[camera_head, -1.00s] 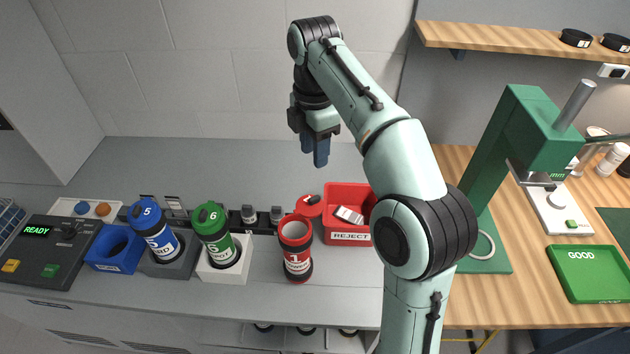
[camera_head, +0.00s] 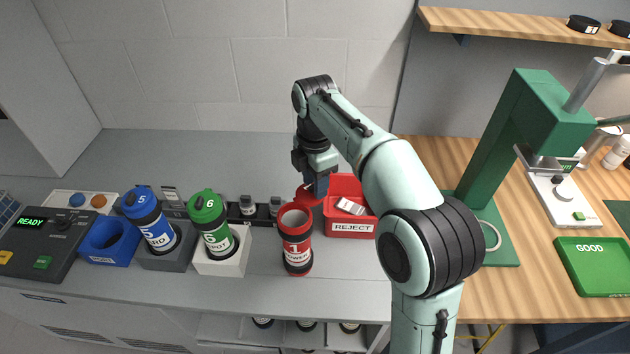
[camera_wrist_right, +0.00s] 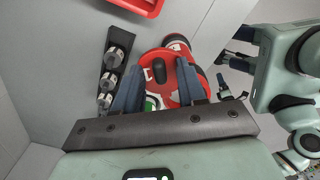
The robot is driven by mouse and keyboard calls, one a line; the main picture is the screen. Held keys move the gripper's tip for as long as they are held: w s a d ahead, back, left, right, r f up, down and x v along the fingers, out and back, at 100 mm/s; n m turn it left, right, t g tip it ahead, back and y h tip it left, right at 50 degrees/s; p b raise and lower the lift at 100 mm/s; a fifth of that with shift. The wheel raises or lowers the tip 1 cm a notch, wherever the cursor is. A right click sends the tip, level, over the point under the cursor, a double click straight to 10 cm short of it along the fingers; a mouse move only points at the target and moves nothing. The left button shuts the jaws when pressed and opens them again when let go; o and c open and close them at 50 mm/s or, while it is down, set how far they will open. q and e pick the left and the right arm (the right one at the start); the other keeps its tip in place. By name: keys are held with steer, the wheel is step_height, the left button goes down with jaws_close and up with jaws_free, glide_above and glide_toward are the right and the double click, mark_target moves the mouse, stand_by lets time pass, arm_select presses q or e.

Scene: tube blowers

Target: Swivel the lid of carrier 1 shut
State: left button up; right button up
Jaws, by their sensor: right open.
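Carrier 1 (camera_head: 297,250) is a red tube standing upright on the grey counter, with its round mouth open at the top. Its red lid (camera_head: 306,196) is swung out to the back right of the mouth. In the right wrist view the lid (camera_wrist_right: 172,95) shows a black knob (camera_wrist_right: 159,71). My right gripper (camera_head: 319,194) is at the lid, pointing down. In the wrist view its dark blue fingers (camera_wrist_right: 161,68) stand open on either side of the knob, and contact is unclear. Parts of mine, possibly the left gripper, show at that view's right edge.
The red reject bin (camera_head: 352,228) is close to the right of the carrier. The green carrier 6 (camera_head: 212,225) and blue carrier 5 (camera_head: 150,222) stand in holders to the left. Small grey fittings (camera_head: 248,206) are behind. A green press (camera_head: 500,150) stands further right.

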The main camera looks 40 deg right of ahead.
steer(key=shift+c, duration=0.3)
jaws_close()
